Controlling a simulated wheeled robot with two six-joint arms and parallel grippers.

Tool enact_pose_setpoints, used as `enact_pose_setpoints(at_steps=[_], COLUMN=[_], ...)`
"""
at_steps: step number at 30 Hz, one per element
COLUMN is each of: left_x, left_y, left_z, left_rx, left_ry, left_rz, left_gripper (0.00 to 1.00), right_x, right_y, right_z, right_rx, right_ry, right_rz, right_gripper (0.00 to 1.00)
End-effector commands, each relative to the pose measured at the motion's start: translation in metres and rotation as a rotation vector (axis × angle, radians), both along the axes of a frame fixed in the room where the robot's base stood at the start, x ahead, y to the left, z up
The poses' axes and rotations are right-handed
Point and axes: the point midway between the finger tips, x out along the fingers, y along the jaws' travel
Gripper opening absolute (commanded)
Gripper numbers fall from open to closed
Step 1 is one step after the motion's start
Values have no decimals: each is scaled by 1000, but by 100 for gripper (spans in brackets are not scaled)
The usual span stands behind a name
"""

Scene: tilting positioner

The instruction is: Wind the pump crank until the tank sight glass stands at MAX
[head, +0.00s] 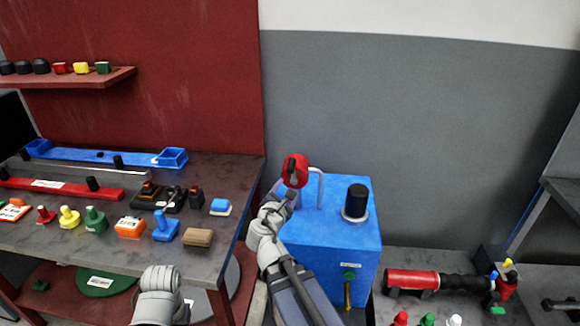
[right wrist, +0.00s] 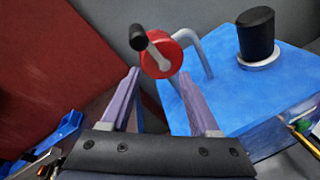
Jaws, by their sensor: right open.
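A blue tank (head: 325,245) stands to the right of the workbench. The pump crank is a red round hub (head: 301,165) at its back left. In the right wrist view, the red crank hub (right wrist: 163,63) carries a grey arm ending in a black knob (right wrist: 137,37). My right gripper (right wrist: 158,76) is open and empty, its two fingertips spread below the hub, with the knob beyond them. In the head view, the right gripper (head: 287,195) partly hides the crank. The sight glass level cannot be read. My left gripper is out of view; only part of its arm shows.
A grey bent pipe (head: 318,188) and a black cap (head: 356,200) rise from the tank top. A green knob (head: 349,275) sits on its front. The workbench (head: 70,245) at left is crowded with small parts. A red cylindrical tool (head: 412,280) lies at right.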

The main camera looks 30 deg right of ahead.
Motion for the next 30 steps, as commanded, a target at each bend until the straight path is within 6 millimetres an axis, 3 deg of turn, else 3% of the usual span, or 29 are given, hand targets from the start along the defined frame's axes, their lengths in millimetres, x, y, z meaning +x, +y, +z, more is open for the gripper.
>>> enact_pose_setpoints(at_steps=[3,9,20,30], left_x=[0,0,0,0], left_y=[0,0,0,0], left_z=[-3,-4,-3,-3], left_rx=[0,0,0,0], left_ry=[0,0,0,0], left_rz=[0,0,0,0], left_gripper=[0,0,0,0], right_x=[9,16,23,55], right_y=[-14,-19,-21,-34], right_z=[21,36,38,38], right_rx=[-258,-487,-520,-518], right_ry=[76,158,171,169], right_rz=[84,154,164,165], right_gripper=[62,62,62,62])
